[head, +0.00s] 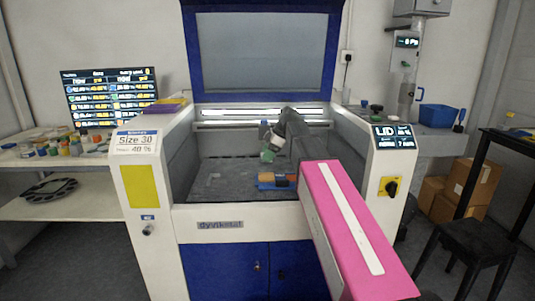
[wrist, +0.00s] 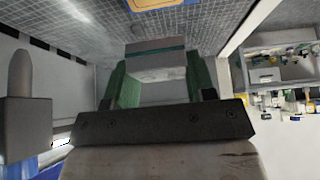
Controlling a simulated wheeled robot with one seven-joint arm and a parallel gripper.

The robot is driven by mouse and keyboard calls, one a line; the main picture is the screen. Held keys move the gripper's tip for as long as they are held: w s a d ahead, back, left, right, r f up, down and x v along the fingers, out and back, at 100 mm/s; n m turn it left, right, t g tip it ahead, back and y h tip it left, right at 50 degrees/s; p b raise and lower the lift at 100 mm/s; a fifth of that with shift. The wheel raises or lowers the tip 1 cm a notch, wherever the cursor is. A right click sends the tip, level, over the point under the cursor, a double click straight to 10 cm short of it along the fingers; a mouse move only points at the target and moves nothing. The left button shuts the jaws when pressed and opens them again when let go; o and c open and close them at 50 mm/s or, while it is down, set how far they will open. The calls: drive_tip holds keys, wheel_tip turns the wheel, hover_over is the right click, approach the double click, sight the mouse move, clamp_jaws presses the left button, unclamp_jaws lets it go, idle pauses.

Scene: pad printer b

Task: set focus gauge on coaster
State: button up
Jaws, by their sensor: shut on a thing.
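My gripper (head: 270,150) is inside the open machine, above its grey bed. In the wrist view, the green fingers of my gripper (wrist: 160,82) are shut on a grey block with a green band, which I take as the focus gauge (wrist: 155,60). In the head view the gauge is too small to make out clearly. A flat orange-brown piece (head: 268,177), perhaps the coaster, lies on the bed just below my gripper, with blue around it. An orange-edged piece (wrist: 150,4) shows at the top of the wrist view. The gauge appears apart from it.
The machine's lid (head: 262,52) stands open. Its side walls and front edge (head: 240,211) surround the bed. A small dark block (head: 282,181) sits beside the orange-brown piece. The bed to the left (head: 215,180) is clear. Shelves with small bottles (head: 80,140) are at left.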

sight(263, 176)
drive_tip(key=shift+f, duration=2.85)
drive_tip(key=shift+f, duration=0.85)
drive_tip(key=o, duration=0.7)
drive_tip(key=shift+o, duration=0.2)
drive_tip(key=shift+r, duration=0.1)
drive_tip(key=shift+v, duration=1.4)
